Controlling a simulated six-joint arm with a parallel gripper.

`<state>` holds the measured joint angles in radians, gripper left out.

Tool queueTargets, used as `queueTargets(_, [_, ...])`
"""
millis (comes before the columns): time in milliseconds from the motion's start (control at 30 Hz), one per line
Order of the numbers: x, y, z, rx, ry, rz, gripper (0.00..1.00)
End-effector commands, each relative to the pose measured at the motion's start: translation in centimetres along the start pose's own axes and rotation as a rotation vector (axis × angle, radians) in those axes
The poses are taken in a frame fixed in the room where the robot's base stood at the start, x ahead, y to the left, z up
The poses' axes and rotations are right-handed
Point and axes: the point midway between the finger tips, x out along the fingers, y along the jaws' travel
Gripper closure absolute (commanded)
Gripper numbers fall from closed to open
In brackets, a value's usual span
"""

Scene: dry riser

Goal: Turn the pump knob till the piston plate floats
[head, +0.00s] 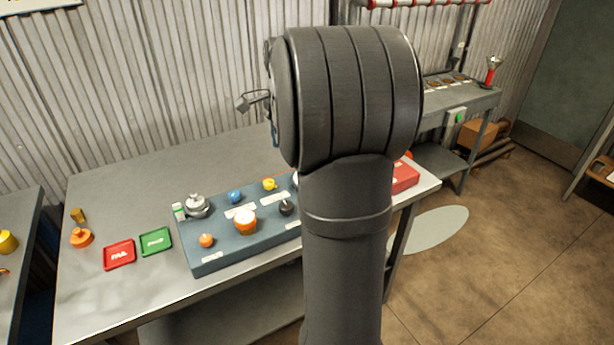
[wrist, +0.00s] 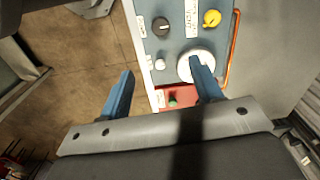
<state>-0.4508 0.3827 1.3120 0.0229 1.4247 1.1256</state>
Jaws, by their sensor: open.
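A blue-grey panel (head: 215,262) with several knobs lies on the bench. In the head view it carries an orange knob (head: 207,240), a larger orange-and-white part (head: 245,222), a black knob (head: 286,207), a blue knob (head: 235,197) and a yellow knob (head: 269,184). The labels are too small to read, so I cannot tell which is the pump knob. My gripper (wrist: 161,66) is open and empty over the panel's end in the wrist view. Its right finger overlaps a round white disc (wrist: 184,67), possibly the piston plate; contact is unclear. My arm hides this end in the head view.
A red box (head: 404,178) stands at the panel's right; the wrist view shows a green button on it. A silver domed part (head: 197,206) is at the panel's left end. Red (head: 119,255) and green (head: 155,242) trays lie left of it. An orange tube edges the panel.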

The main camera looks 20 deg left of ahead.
Motion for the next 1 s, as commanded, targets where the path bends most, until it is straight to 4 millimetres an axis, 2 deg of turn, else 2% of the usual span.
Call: queueTargets(1000, [1.2, -0.5, 0.2, -2.036, -0.017, 0.022, 0.41])
